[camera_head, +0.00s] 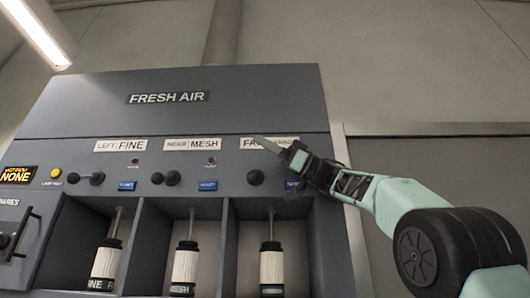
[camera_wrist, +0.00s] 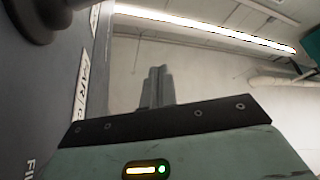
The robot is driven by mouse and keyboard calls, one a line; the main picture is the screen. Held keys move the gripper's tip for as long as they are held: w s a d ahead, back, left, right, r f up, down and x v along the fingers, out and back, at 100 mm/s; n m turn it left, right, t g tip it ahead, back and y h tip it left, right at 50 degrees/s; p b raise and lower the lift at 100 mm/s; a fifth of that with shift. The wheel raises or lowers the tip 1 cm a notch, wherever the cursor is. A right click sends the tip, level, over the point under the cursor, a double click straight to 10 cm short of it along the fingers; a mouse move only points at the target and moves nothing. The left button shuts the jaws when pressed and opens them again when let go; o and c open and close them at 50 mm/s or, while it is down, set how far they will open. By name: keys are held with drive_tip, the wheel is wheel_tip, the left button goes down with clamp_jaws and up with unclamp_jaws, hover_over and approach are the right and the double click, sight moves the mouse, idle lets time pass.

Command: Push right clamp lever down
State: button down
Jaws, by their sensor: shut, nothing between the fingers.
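The right clamp lever (camera_head: 254,178) shows as a dark round knob on the grey panel, above the right bay and left of a blue tag. My gripper (camera_head: 256,140) is shut and empty. Its fingertips lie across the right-hand white label, above the knob in the picture; I cannot tell how far they stand off the panel. In the wrist view the closed fingers (camera_wrist: 157,88) point up with nothing between them. A dark rounded part (camera_wrist: 35,20) fills the top left corner there; it may be the lever's knob.
Similar dark levers sit at the left (camera_head: 96,178) and middle (camera_head: 171,178). Below, white filter cartridges (camera_head: 271,268) stand in three bays with dividing walls. A yellow button (camera_head: 56,173) is at far left. Open space lies right of the cabinet.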

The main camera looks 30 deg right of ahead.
wheel_tip(320, 180, up, 2)
idle(0.9)
